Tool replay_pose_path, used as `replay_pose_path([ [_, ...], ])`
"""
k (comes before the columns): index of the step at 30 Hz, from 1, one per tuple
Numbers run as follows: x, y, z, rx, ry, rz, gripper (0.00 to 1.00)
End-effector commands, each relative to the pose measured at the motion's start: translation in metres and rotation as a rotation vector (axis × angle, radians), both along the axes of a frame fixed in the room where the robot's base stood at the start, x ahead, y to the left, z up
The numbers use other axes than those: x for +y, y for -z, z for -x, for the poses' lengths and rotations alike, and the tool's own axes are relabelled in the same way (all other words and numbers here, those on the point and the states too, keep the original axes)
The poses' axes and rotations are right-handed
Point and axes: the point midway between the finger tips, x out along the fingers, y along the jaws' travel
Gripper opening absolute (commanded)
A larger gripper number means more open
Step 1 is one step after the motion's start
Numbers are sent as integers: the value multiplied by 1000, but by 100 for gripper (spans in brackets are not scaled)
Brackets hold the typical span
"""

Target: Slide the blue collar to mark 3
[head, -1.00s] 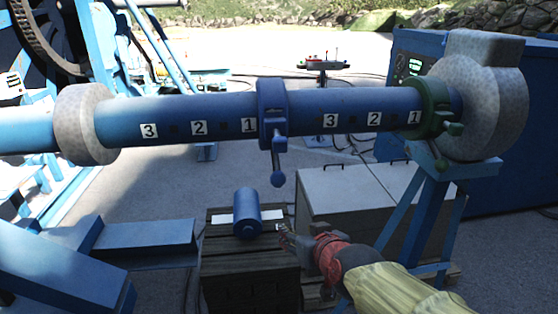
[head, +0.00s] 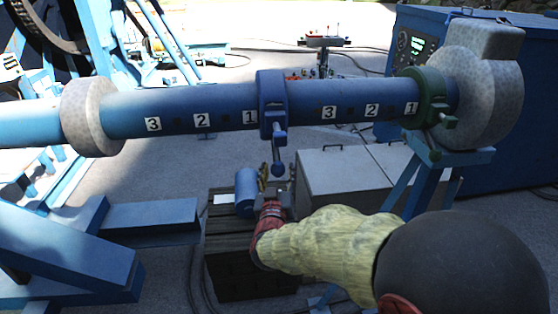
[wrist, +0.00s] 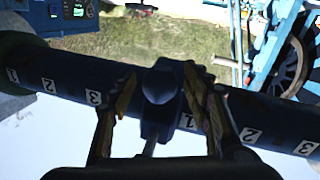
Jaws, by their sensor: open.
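The blue collar (head: 271,98) sits around the blue horizontal bar (head: 200,108), just right of the left-hand mark 1 (head: 249,117). Its handle hangs down with a rounded end. The left-hand mark 3 (head: 153,124) lies near the grey left disc; another mark 3 (head: 328,112) is right of the collar. My gripper (head: 276,178) is open below the collar, near the handle's lower end. In the wrist view, my gripper (wrist: 162,88) has a finger on each side of the collar (wrist: 158,122); contact cannot be told.
A green collar (head: 431,95) is around the bar's right end, beside a grey speckled housing (head: 483,85). Bar between left disc and blue collar is clear.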

Motion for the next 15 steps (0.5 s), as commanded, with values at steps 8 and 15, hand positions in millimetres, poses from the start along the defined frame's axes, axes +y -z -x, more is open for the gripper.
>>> replay_pose_path([
  [8,-5,0,-40,1,0,0,48],
  [15,-6,0,-53,1,-1,0,48],
])
